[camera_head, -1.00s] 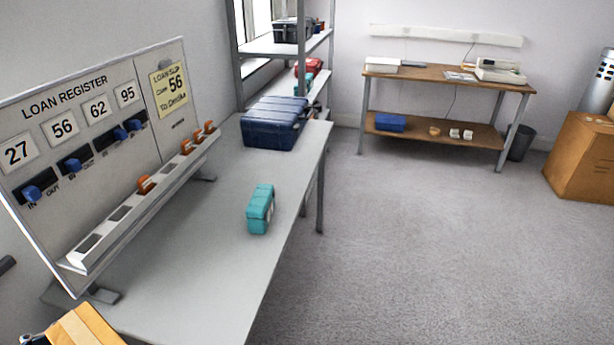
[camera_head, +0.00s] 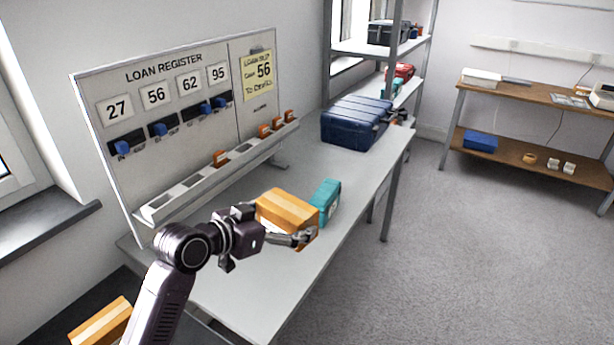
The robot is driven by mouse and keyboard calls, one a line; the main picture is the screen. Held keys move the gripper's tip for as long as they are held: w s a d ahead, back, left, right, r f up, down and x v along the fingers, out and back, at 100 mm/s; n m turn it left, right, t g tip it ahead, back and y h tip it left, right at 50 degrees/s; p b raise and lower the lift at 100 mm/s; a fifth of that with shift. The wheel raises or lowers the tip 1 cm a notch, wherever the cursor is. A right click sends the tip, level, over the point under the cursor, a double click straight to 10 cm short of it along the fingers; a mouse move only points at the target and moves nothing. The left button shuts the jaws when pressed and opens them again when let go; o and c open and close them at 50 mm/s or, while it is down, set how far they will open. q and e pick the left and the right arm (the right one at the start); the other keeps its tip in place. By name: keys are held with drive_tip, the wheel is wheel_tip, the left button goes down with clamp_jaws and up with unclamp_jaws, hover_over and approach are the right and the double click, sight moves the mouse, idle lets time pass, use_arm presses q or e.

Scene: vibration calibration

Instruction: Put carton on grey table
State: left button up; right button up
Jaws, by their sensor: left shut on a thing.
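An orange-yellow carton (camera_head: 286,207) is in my left gripper (camera_head: 300,236), over the grey table (camera_head: 265,275). The gripper is shut on it, with a finger showing along its lower front side. The carton looks about level; I cannot tell whether its underside touches the table. It appears right beside a teal case (camera_head: 326,199) standing on the table and partly covers it. A second orange-yellow carton (camera_head: 100,322) shows at the lower left, off the grey table, partly cut off by the picture edge. My right gripper is not in view.
The loan register board (camera_head: 185,125) stands along the table's wall side, with a slotted rail (camera_head: 190,190) in front. A dark blue case (camera_head: 355,122) is at the table's far end by a metal shelf (camera_head: 385,48). The table's near part is bare.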

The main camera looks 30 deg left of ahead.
sight(269, 194)
use_arm(q)
drive_tip(key=w+a+n+y, duration=0.1)
drive_tip(key=a+n+y, duration=0.1)
drive_tip(key=w+a+r+n+y+b, duration=0.1)
drive_tip(key=w+a+n+y, duration=0.1)
drive_tip(key=w+a+r+n+y, duration=0.1)
drive_tip(key=w+a+n+y, duration=0.1)
drive_tip(key=y, duration=0.1)
drive_tip(key=shift+a+r+b, duration=0.25)
drive_tip(key=shift+a+b, duration=0.05)
drive_tip(key=shift+a+f, duration=0.1)
drive_tip(key=shift+f, duration=0.15)
wheel_tip(269, 194, down, 19)
drive_tip(key=shift+f+b, duration=0.15)
drive_tip(key=shift+b, duration=0.35)
drive_tip(key=shift+s, duration=0.1)
drive_tip(key=o, duration=1.2)
drive_tip(key=shift+f, duration=0.15)
drive_tip(key=shift+c, duration=0.2)
drive_tip(key=shift+o, duration=0.3)
